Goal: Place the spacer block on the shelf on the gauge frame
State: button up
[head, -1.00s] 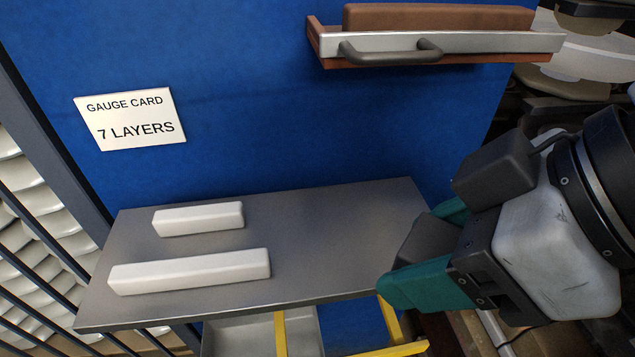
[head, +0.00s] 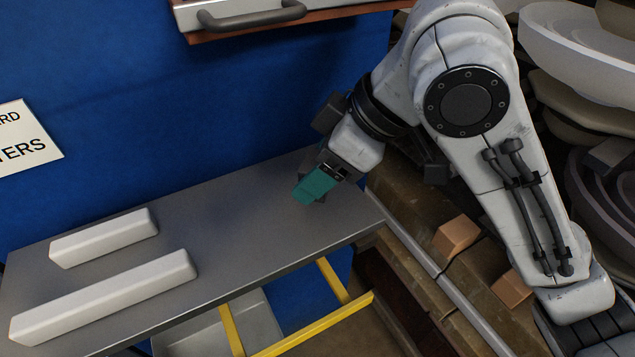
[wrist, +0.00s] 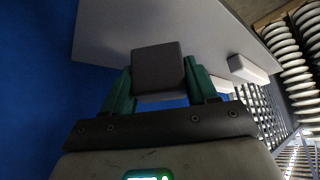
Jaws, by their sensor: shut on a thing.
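My gripper (head: 314,188) has teal fingers and is over the right end of the grey shelf (head: 240,215) in the head view. In the wrist view my gripper (wrist: 161,88) is shut on a dark grey block, the spacer block (wrist: 158,70), between its fingers. In the head view the fingers mostly hide this block. I cannot tell whether it touches the shelf. A yellow frame, perhaps the gauge frame (head: 312,328), shows below the shelf's front edge. The shelf also shows in the wrist view (wrist: 215,30).
A short white bar (head: 104,238) and a long white bar (head: 105,297) lie on the shelf's left part. A handled drawer or ledge (head: 250,15) is above on the blue wall. Brown blocks (head: 456,236) lie lower right. The shelf's middle is clear.

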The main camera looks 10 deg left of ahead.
aim_at(318, 205)
jog(key=shift+w+f, duration=0.3)
jog(key=shift+f, duration=0.1)
jog(key=shift+w+a+f, duration=0.1)
jog(key=shift+w+f, duration=0.1)
jog(key=shift+f, duration=1.5)
jog(key=shift+f, duration=0.2)
jog(key=o, duration=1.2)
jog(key=shift+r, duration=0.5)
jog(key=v, duration=1.1)
jog(key=shift+s+d+r, duration=0.1)
jog(key=shift+d, duration=0.2)
